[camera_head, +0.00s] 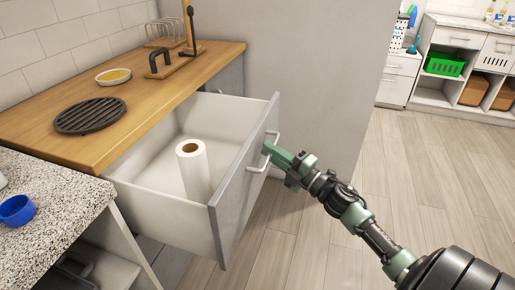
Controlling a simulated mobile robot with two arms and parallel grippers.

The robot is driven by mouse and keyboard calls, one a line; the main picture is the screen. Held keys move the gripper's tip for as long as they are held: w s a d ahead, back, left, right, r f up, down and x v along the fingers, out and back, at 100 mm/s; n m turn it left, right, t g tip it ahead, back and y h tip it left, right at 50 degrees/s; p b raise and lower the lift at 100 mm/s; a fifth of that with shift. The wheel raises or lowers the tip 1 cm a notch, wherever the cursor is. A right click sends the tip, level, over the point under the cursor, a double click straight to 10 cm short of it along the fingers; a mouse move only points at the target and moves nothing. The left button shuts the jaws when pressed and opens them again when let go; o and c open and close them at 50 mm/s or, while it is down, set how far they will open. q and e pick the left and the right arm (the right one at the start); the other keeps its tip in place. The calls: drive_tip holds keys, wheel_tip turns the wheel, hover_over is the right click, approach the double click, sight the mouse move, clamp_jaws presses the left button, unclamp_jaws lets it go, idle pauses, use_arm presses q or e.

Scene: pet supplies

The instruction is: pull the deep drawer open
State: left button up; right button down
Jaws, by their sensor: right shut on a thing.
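The deep drawer (140,184) stands pulled well out from under the wooden counter, with its white inside showing. Its grey front (232,190) faces right and carries a pale bar handle (265,155). A white paper roll (193,170) with a brown core stands upright inside the drawer. My right gripper (271,151) is at the handle, shut on it, with its arm coming in from the lower right. The drawer's far inner end is hidden under the counter. My left gripper does not show.
The wooden counter (30,130) holds a black round trivet (90,115), a small bowl (113,77) and a rack. A speckled counter (60,190) with a blue cup (16,210) is at the left. The wooden floor (340,150) on the right is clear.

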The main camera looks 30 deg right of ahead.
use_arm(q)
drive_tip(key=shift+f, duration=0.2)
use_arm(e)
drive_tip(key=shift+s+d+f, duration=0.1)
drive_tip(key=shift+s+d, duration=0.5)
drive_tip(key=shift+s, duration=0.25)
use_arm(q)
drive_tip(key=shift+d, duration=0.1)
use_arm(e)
drive_tip(key=c, duration=1.5)
unclamp_jaws()
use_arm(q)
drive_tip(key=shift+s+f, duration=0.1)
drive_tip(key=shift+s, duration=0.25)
use_arm(e)
drive_tip(key=shift+o, duration=0.2)
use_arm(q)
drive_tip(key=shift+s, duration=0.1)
use_arm(e)
drive_tip(key=shift+s+d, duration=0.1)
